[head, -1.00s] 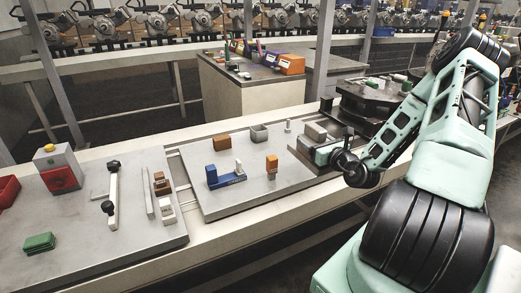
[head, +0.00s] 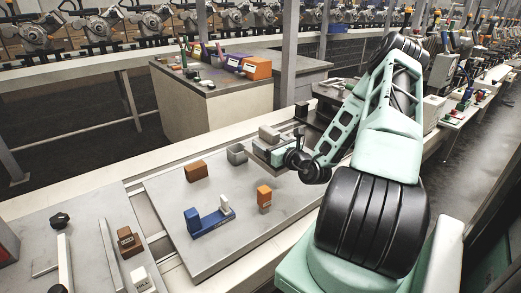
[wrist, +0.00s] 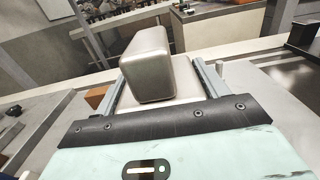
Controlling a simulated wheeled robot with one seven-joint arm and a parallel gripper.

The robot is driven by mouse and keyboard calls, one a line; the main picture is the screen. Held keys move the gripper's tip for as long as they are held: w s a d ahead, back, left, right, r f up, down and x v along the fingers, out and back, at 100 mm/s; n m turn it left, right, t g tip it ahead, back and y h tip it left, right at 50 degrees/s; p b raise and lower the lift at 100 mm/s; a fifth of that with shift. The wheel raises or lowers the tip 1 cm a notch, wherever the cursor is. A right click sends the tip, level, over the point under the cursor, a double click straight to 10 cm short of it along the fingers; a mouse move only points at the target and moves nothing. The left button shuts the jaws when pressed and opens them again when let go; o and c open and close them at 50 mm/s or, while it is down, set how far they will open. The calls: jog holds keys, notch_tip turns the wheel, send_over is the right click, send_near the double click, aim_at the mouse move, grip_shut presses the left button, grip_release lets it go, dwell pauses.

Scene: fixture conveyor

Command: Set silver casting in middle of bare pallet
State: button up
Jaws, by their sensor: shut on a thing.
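My gripper (wrist: 157,90) is shut on the silver casting, a smooth rounded metal block. The casting (wrist: 150,65) sits between the two grey fingers in the wrist view. In the head view my gripper (head: 272,146) is above the far right part of the worktop, with the casting (head: 268,133) just beyond it. A pale grey plate (head: 180,245) lies left of my gripper and bears several parts. I cannot pick out a bare pallet; the surface under and behind my gripper and arm is largely hidden.
The bin is close left of my gripper. A dark unit (head: 333,98) stands beyond my arm. The plate's front right is clear.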

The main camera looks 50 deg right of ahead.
jog(key=shift+f, duration=3.5)
jog(key=shift+f, duration=0.1)
jog(key=o, duration=1.8)
jog(key=shift+f, duration=0.1)
